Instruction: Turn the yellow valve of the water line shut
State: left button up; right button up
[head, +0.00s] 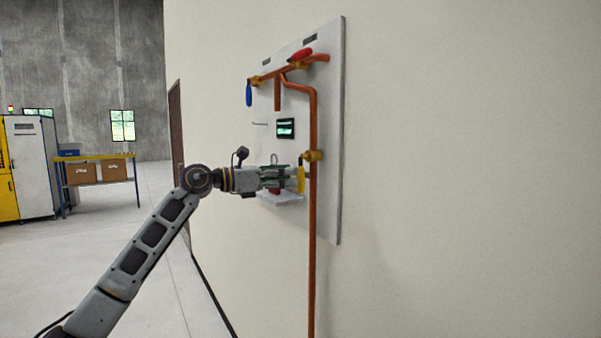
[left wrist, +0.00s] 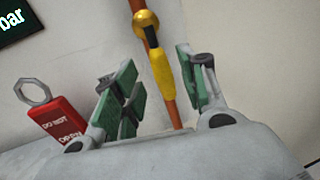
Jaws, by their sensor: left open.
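The yellow valve handle (head: 301,179) hangs down from a brass valve body (head: 313,156) on the lower part of the vertical copper pipe (head: 313,230). In the left wrist view the yellow handle (left wrist: 161,75) lies nearly in line with the pipe, below the brass body (left wrist: 145,22). My left gripper (head: 287,178) is open, with its green-padded fingers (left wrist: 160,95) on either side of the handle's lower end. I cannot tell whether either finger touches it. My right gripper is in neither view.
A white board (head: 335,130) on the wall carries a red handle (head: 301,55), a blue handle (head: 249,95) and a small display (head: 285,128). A red "DO NOT OPEN" tag (left wrist: 58,122) stands close left of the fingers, over a small white shelf (head: 284,199).

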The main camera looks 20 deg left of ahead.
aim_at(300, 178)
pick_arm(q)
jog(key=shift+p+x, duration=0.55)
jog(key=shift+x, duration=1.85)
grip_shut()
